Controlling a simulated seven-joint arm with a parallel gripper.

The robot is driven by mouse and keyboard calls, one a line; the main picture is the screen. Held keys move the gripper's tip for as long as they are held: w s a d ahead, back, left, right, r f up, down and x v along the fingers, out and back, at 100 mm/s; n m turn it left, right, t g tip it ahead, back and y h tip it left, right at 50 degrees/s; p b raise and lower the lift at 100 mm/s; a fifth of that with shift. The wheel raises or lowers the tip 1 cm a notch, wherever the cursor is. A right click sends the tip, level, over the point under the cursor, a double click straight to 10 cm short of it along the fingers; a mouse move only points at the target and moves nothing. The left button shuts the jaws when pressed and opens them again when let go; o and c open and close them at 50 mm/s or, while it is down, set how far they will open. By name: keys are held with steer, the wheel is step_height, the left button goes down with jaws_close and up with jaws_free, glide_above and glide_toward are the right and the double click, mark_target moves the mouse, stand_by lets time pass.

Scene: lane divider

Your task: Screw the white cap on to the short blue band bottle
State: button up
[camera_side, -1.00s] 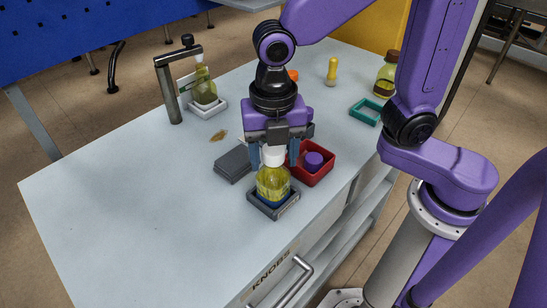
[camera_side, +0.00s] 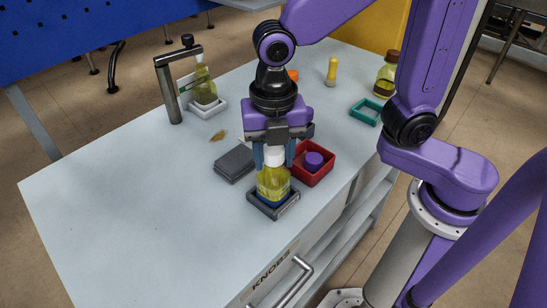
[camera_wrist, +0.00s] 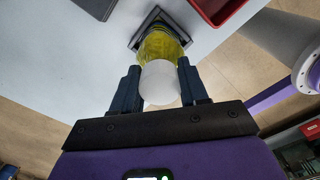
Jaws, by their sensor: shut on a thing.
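The short blue band bottle (camera_side: 272,184) holds yellow liquid and stands upright in a dark grey square holder (camera_side: 288,208) near the table's front edge. The white cap (camera_side: 273,152) sits at the top of the bottle's neck; I cannot tell how far it is threaded. My gripper (camera_side: 274,158) points straight down over the bottle, shut on the cap with one finger on each side. In the wrist view the white cap (camera_wrist: 160,83) is between the two fingers, with the yellow bottle (camera_wrist: 163,45) right behind it. The blue band is mostly hidden by the holder.
A red tray (camera_side: 325,174) with a purple cap (camera_side: 313,160) is close on the right. A grey block (camera_side: 234,163) lies on the left. Behind are another bottle in a white holder (camera_side: 208,110) by a post, and a teal frame (camera_side: 365,112). The table's left part is clear.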

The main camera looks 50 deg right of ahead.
steer(key=shift+m, duration=0.8)
steer(key=shift+m, duration=0.9)
steer(key=shift+m, duration=0.8)
